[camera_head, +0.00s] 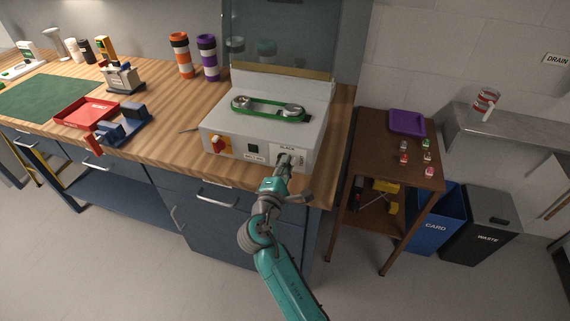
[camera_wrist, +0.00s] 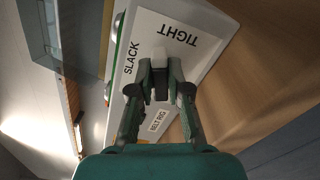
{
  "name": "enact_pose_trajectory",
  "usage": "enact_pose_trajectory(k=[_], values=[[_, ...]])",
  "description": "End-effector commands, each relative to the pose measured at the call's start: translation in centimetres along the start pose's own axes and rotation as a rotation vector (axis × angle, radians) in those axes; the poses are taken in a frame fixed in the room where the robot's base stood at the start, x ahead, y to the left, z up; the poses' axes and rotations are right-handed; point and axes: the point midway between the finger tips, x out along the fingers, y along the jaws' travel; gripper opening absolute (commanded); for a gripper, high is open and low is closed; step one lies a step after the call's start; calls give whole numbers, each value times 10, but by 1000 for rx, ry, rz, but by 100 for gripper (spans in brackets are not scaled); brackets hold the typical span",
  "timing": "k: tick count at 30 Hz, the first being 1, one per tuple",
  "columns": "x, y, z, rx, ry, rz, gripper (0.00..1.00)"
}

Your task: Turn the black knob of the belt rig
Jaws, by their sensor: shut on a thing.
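The belt rig (camera_head: 237,130) is a white box on the right end of the wooden counter, with a green belt (camera_head: 268,108) around two pulleys on top. My gripper (camera_head: 287,158) reaches its front panel at the right, under the SLACK label. In the wrist view my gripper (camera_wrist: 160,72) is shut on the black knob (camera_wrist: 160,89), which shows as a dark piece between the fingers and is mostly hidden. A pale piece (camera_wrist: 159,53) sticks out just beyond the fingertips. SLACK is printed left of it and TIGHT to its upper right.
A red knob on a yellow plate (camera_head: 218,144) and a dark switch (camera_head: 252,149) share the front panel. A red tray (camera_head: 87,113) and two tumblers stand on the counter. A brown side table (camera_head: 380,150) stands close on the right, with bins beyond it.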

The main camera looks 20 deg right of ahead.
Motion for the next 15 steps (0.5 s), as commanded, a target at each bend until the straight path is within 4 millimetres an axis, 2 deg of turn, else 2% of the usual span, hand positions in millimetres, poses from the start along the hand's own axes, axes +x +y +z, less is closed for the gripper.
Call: enact_pose_trajectory(k=[6,15], values=[[0,-4,0,175,-1,-1,0],[0,-7,-1,338,-1,-1,0]])
